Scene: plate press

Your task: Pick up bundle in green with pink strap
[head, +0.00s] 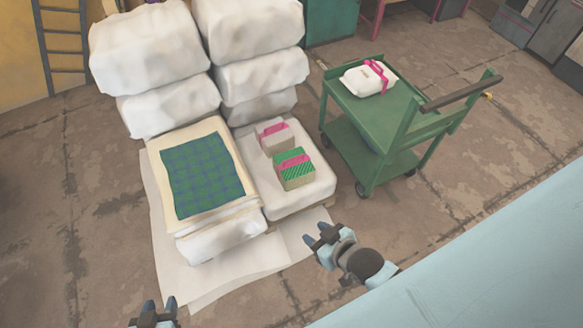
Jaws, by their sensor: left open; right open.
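The green bundle with a pink strap (295,172) lies on a white padded stack (312,196), near its front. Its top is green with pale stripes and its sides are tan. My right gripper (318,233) is open and empty, in front of the bundle and apart from it. My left gripper (155,308) is at the bottom edge, open and partly cut off by the frame. It is far from the bundle.
A pale bundle with a pink strap (273,136) sits just behind the green one. Large white bales (150,50) are stacked behind. A plaid cloth (202,175) lies on the left stack. A green cart (348,103) at right carries a white bundle (368,78). A light-blue surface (480,260) fills the lower right.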

